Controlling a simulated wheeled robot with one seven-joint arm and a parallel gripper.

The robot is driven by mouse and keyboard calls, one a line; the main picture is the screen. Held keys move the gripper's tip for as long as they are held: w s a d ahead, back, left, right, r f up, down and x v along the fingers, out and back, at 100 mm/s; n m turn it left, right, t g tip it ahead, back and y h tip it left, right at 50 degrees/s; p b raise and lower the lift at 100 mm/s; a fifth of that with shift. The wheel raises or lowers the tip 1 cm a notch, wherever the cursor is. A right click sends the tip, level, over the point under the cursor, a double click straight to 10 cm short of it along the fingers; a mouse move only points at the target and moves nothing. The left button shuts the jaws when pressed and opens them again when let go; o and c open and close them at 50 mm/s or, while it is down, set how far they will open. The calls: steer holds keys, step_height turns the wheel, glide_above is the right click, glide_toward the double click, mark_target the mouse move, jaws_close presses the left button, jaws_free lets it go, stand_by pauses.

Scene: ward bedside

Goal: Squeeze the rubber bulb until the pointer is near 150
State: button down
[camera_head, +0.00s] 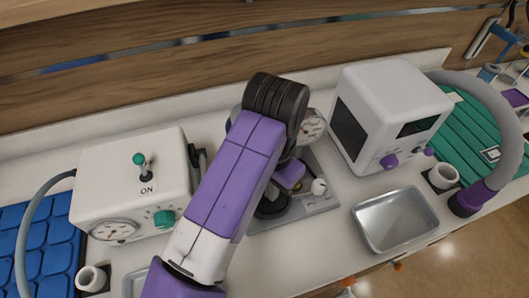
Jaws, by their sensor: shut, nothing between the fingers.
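A pressure gauge (312,126) with a round pale dial stands at the back of a grey base plate (318,204). My arm hides part of it, and its pointer is too small to read. A dark rounded shape (271,207), perhaps the rubber bulb, shows on the plate beside my forearm and is partly hidden. My gripper (287,182) points down over the plate, mostly hidden behind my arm. It is shut and holds nothing. Whether it touches the dark shape cannot be told. A small white knob (319,187) sits on the plate to its right.
A white box (130,185) with a green-tipped lever, dial and green knob stands left. A white monitor unit (388,112) with purple knobs stands right, behind an empty metal tray (395,220). Blue (38,245) and green (470,130) mats lie at the sides; grey hoses arch nearby.

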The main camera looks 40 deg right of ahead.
steer(key=shift+f+b, duration=0.4)
steer(key=shift+f, duration=0.35)
steer(key=shift+r+p, duration=1)
steer(key=shift+r, duration=0.1)
steer(key=shift+f, duration=0.1)
steer(key=shift+f+b, duration=1)
steer(key=shift+f, duration=0.1)
steer(key=shift+r+p, duration=1.05)
steer(key=shift+r, duration=0.15)
step_height(320, 180, up, 6)
steer(key=p, duration=0.5)
